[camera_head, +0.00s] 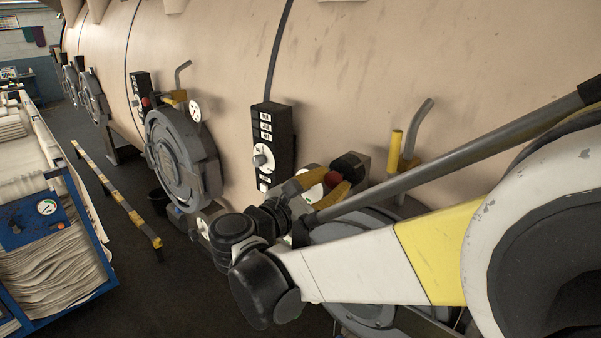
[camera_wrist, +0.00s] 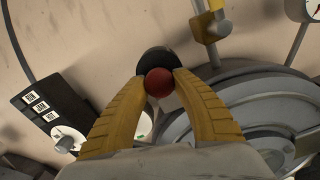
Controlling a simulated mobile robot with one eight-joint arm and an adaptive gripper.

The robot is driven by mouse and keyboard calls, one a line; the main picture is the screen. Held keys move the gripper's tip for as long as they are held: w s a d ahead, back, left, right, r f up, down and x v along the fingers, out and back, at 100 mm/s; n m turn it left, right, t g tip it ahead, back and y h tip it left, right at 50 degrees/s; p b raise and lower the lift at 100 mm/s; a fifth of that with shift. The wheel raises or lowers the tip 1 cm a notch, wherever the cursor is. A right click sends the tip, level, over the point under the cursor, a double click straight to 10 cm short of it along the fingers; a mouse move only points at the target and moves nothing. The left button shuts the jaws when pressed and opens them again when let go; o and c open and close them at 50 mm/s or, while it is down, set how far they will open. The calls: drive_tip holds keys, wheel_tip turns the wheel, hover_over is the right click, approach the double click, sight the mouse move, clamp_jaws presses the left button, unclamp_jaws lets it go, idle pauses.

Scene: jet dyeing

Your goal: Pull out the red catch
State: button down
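The red catch (camera_wrist: 159,82) is a round red knob with a dark round part behind it, on the machine's side. In the wrist view it sits between the yellow fingertips of my gripper (camera_wrist: 160,88), which are close to its left and right sides. The fingers are parted around the knob and appear to touch it, though firm contact is hard to tell. In the head view the red knob (camera_head: 333,179) shows between the yellow fingers of my gripper (camera_head: 336,190), beside a dark cylinder. My arm hides part of the area below.
A black control box (camera_head: 272,145) with a dial stands left of my gripper. A round grey door (camera_head: 183,160) is farther left, and another (camera_wrist: 265,110) lies close right in the wrist view. A yellow lever (camera_head: 395,150) and bent pipe stand to the right.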

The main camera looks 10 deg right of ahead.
drive_tip(key=shift+v, duration=1.3)
drive_tip(key=c, duration=1)
unclamp_jaws()
drive_tip(key=shift+s+a, duration=0.1)
drive_tip(key=v, duration=1.2)
